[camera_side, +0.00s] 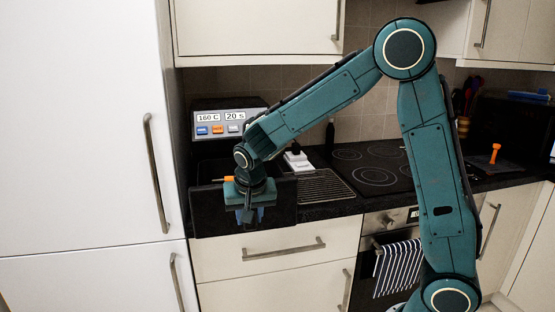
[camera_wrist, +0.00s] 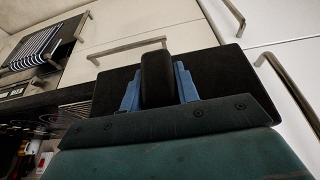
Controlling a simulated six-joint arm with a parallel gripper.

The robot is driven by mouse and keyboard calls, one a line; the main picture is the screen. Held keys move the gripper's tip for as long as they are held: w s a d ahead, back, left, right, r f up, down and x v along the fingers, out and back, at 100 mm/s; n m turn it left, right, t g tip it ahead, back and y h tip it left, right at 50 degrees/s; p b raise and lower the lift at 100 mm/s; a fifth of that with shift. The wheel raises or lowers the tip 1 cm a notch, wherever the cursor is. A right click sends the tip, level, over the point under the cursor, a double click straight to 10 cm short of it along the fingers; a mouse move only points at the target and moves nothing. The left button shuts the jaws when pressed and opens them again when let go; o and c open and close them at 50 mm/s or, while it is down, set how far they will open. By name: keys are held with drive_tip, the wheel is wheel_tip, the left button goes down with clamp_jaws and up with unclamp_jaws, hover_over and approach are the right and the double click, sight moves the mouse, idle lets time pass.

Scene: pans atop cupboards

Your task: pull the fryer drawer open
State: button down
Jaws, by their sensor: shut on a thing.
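The fryer (camera_side: 231,104) stands on the counter by the tall white cupboard; its panel reads 160 C and 20 s. Its black drawer (camera_side: 212,219) juts forward of the panel, and its front hangs out over the counter's edge. My gripper (camera_side: 250,215) is at the front of the drawer, pointing down. In the wrist view, the blue fingers of my gripper (camera_wrist: 158,80) are shut on the black drawer handle (camera_wrist: 157,70), one on each side. The black drawer front (camera_wrist: 225,85) fills the space behind them. My wrist hides part of the drawer in the side view.
A wire rack (camera_side: 322,186) and a small white object (camera_side: 298,161) lie to the right of the drawer. The black hob (camera_side: 372,165) is further right, above an oven with a striped towel (camera_side: 398,268). The tall cupboard's handle (camera_side: 156,172) stands close on the left.

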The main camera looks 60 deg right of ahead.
drive_tip(key=shift+s+a+r, duration=0.1)
drive_tip(key=shift+s+a, duration=0.2)
drive_tip(key=shift+a, duration=0.1)
drive_tip(key=c, duration=1)
unclamp_jaws()
drive_tip(key=shift+c, duration=0.2)
drive_tip(key=v, duration=1.3)
drive_tip(key=shift+r, duration=0.35)
drive_tip(key=shift+s, duration=0.2)
